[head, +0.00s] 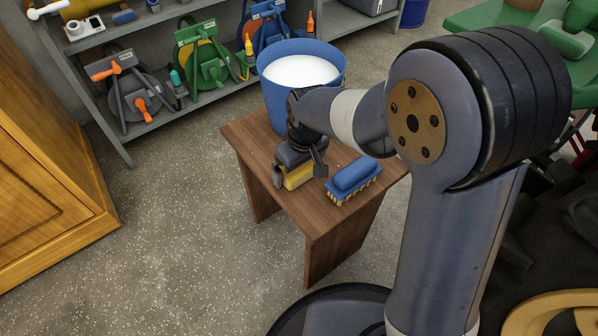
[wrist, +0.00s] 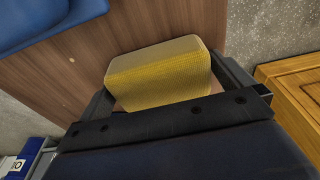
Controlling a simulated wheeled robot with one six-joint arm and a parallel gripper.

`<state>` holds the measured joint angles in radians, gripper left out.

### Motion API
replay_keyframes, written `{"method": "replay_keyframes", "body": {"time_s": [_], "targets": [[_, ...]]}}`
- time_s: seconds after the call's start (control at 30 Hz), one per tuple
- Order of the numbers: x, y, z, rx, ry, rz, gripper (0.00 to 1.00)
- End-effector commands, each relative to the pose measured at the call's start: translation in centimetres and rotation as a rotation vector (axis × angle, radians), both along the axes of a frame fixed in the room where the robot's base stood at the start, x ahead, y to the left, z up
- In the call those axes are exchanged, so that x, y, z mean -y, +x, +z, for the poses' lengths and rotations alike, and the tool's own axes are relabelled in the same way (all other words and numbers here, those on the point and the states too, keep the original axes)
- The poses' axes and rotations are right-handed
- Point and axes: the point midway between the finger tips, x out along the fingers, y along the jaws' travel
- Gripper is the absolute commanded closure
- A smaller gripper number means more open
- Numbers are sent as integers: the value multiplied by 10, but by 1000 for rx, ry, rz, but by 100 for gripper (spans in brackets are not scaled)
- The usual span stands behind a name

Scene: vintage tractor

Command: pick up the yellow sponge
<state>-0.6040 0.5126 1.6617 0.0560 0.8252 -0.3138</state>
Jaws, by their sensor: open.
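The yellow sponge (head: 298,177) lies on the small wooden table (head: 244,139), mostly hidden by my gripper in the head view. In the wrist view the sponge (wrist: 158,75) sits between the two fingers, with its yellow side facing the camera. My gripper (head: 299,178) is low over the table, with one finger on each side of the sponge. In the wrist view my gripper (wrist: 165,90) is open around it. I cannot tell whether either finger touches it.
A blue scrub brush (head: 355,178) with yellow bristles lies right of the sponge. A blue bucket (head: 277,96) with white contents stands behind. Hose reels fill a grey shelf (head: 187,110) at the back. A wooden cabinet (head: 45,165) stands left. Speckled floor is clear between.

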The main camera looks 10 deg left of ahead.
Motion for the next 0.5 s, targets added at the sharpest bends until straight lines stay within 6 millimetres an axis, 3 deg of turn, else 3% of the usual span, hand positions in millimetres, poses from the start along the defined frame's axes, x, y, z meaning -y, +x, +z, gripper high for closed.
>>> {"method": "replay_keyframes", "body": {"time_s": [0.2,0.5], "targets": [[0,0,-1,1,2,0,0],[0,0,0,1,1,0,25]]}}
